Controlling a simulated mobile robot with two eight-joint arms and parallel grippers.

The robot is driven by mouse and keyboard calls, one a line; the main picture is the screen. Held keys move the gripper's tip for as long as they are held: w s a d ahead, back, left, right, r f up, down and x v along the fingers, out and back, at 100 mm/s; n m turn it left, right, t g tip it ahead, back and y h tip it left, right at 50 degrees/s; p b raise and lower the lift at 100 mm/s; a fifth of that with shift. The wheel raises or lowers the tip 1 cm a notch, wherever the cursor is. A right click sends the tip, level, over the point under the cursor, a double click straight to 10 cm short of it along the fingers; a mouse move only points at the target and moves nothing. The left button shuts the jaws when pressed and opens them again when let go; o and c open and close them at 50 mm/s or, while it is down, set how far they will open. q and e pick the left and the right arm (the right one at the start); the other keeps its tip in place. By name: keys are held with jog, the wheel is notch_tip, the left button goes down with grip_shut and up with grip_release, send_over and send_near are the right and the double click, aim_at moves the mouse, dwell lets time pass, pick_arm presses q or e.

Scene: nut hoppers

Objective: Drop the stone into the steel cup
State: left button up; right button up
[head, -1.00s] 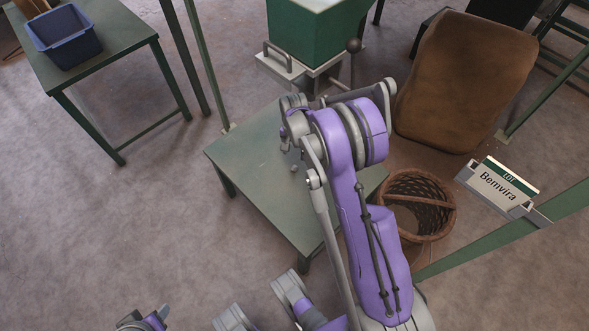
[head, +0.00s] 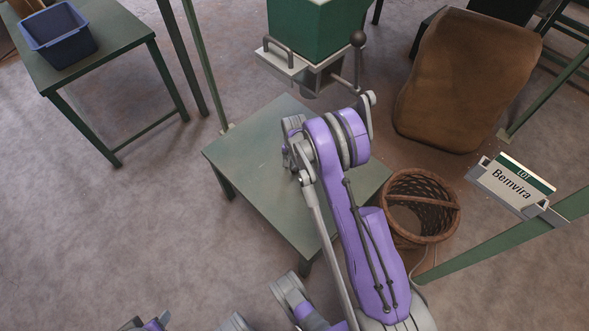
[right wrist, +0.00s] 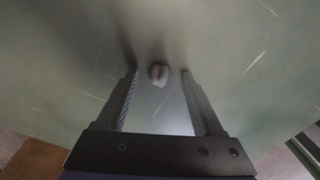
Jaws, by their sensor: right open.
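My right gripper (right wrist: 158,88) is open, with one finger on either side of the stone and a gap on both sides. In the head view my right arm's wrist hangs over the table (head: 250,150) and hides the stone and the fingertips. A grey metal shape (head: 318,82) shows under the green hopper; I cannot tell whether it is the steel cup or the hopper's outlet. My left gripper is not clearly seen.
The green hopper (head: 312,30) with a lever stands behind the table. A wicker basket (head: 425,185), a brown sack (head: 465,80) and a "Bemvira" sign (head: 510,187) are at the right. A blue bin (head: 62,38) sits on another table at the upper left.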

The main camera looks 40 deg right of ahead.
aim_at(295, 168)
grip_shut()
jog(key=shift+r, duration=0.15)
jog(key=shift+r, duration=0.55)
notch_tip(295, 168, up, 2)
jog(key=shift+r+p, duration=0.2)
jog(key=shift+p, duration=0.3)
jog(key=a, duration=0.6)
jog(key=s+a, duration=0.1)
jog(key=a, duration=0.5)
jog(key=a+p, duration=0.1)
jog(key=a, duration=0.5)
jog(key=shift+s+f, duration=0.1)
jog(key=shift+s, duration=0.2)
